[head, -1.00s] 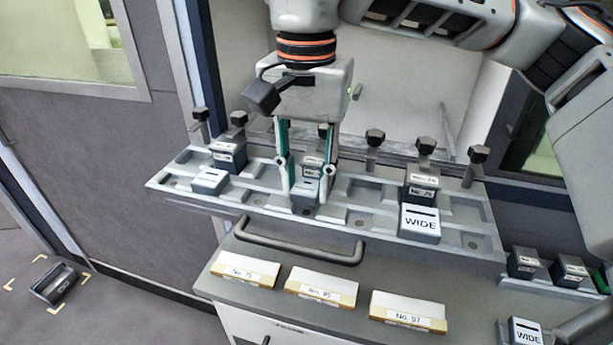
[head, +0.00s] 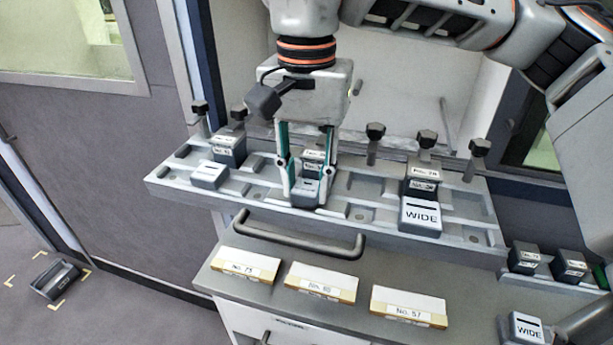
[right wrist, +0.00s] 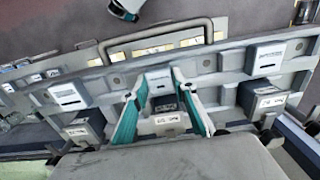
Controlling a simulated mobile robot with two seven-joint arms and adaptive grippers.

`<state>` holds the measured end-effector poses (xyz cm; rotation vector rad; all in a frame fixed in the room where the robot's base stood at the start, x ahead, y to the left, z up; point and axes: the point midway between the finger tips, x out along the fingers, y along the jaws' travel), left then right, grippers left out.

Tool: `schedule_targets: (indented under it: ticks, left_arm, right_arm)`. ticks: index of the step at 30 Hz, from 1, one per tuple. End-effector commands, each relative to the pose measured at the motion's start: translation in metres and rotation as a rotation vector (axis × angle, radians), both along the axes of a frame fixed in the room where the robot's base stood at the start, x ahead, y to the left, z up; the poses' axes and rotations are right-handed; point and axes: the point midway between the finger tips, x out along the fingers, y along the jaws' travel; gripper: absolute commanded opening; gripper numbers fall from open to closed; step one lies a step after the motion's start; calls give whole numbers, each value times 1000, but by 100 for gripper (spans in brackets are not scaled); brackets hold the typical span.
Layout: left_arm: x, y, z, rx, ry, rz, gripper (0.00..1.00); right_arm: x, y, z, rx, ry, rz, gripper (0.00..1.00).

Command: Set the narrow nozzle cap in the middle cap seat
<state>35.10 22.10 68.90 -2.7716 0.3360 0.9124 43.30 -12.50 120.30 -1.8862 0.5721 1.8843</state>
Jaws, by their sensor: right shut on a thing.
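The narrow nozzle cap (head: 305,191), a small grey block with a pale top, is at the middle of the long grey rail (head: 357,213), in line with the two other caps. My right gripper (head: 306,197) points down with one finger on each side of it and is shut on it. In the right wrist view the cap (right wrist: 162,84) shows between the teal-padded fingers. I cannot tell whether it touches the bottom of the middle seat, which the cap and fingers hide. My left gripper is not in view.
A cap (head: 208,176) sits at the rail's left, and a WIDE cap (head: 421,216) at its right. Labelled dark blocks (head: 229,150) and black knobs (head: 375,131) stand behind. A handle (head: 300,238) and label cards (head: 409,307) lie in front. Another WIDE cap (head: 527,328) is lower right.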

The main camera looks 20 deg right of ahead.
Motion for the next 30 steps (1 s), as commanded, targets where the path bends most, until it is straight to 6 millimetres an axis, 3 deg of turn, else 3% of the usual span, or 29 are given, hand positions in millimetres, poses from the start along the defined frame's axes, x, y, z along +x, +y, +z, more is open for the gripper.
schedule_targets:
  ticks: [11, 12, 14, 25, 30]
  left_arm:
    - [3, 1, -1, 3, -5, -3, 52]
    - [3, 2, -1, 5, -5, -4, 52]
    - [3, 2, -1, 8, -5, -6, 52]
    - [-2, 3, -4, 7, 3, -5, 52]
    - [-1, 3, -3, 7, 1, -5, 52]
  right_arm:
    - [0, 0, -6, 1, 1, -1, 1]
    - [0, 0, -5, 0, 0, -1, 35]
    - [0, 0, -5, 0, 0, -1, 47]
    - [0, 0, -3, -1, -1, -1, 47]
    - [1, 0, 16, 0, -5, -2, 47]
